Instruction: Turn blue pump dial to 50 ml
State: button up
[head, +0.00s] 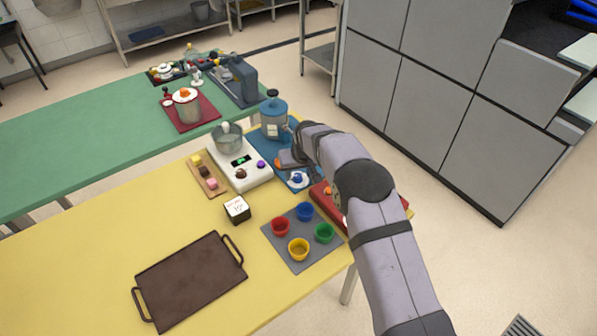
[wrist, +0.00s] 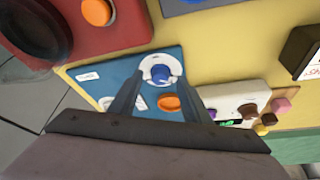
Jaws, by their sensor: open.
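The blue pump dial (wrist: 161,73) is a blue knob on a round white plate, set in a blue panel (wrist: 140,62). It also shows in the head view (head: 298,179), at the panel's near end. My gripper (wrist: 158,82) is open, and its two fingers reach toward the dial from either side in the wrist view; I cannot tell whether they touch it. In the head view my gripper (head: 290,160) is over the panel. The pump (head: 273,118), a blue-grey vessel, stands at the panel's far end. The dial's scale marks are too small to read.
An orange button (wrist: 168,102) lies between my fingers in the wrist view. A red panel (wrist: 105,35) is close beside the blue one. A white scale (head: 247,172) with a metal pot adjoins it. Colored cups on a grey mat (head: 285,256) stand in front.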

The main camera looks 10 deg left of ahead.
jog(key=shift+w+f, duration=0.15)
jog(key=shift+f, duration=0.25)
jog(key=c, duration=1)
